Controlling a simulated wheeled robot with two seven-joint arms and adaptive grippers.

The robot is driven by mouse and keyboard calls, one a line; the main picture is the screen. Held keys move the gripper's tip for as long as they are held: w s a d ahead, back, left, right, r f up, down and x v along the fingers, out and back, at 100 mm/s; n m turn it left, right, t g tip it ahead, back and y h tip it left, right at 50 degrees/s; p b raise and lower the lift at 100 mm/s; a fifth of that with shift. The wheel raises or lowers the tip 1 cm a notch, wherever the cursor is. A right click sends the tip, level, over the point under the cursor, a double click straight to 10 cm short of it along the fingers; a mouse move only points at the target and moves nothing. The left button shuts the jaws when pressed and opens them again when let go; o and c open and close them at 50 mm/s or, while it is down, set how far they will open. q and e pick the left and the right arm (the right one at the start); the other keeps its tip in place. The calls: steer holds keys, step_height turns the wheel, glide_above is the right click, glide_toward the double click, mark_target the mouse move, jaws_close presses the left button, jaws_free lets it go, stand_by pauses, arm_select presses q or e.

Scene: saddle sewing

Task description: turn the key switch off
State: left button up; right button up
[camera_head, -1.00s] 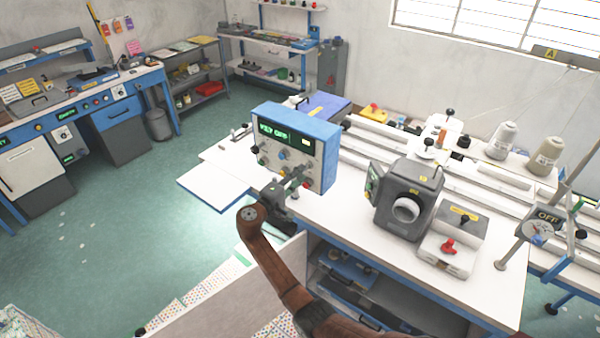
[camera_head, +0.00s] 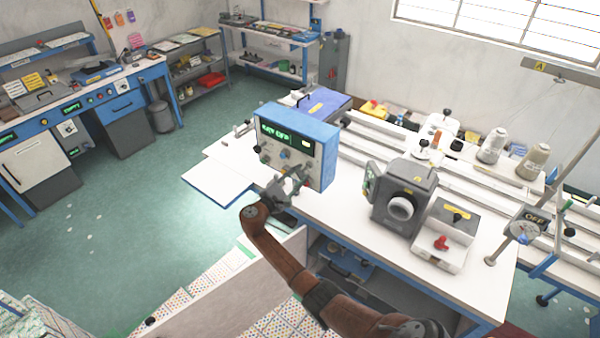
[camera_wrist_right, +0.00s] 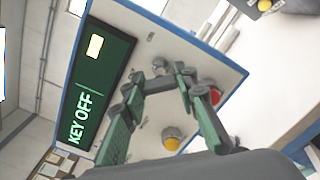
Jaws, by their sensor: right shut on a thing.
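The control box (camera_head: 318,148) is blue and white and stands on the white workbench, with knobs and buttons on its front panel. Its green display (camera_head: 287,137) reads KEY OFF, and this also shows clearly in the right wrist view (camera_wrist_right: 98,85). My right gripper (camera_head: 297,174) is at the lower part of the panel, its fingers shut on a small part there, apparently the key switch. In the right wrist view the fingertips (camera_wrist_right: 160,78) close in front of the panel and mostly hide what they hold. My left gripper is not in view.
A yellow button (camera_wrist_right: 172,138) and a red button (camera_wrist_right: 213,96) sit close beside the fingers. A grey machine (camera_head: 402,195) and a box with a red knob (camera_head: 447,237) stand to the right on the bench. A white side board (camera_head: 222,180) is clear.

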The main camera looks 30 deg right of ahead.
steer(key=shift+n, duration=0.3)
steer(key=o, duration=1.2)
steer(key=shift+c, duration=0.2)
steer(key=v, duration=1.2)
steer(key=shift+w, duration=0.1)
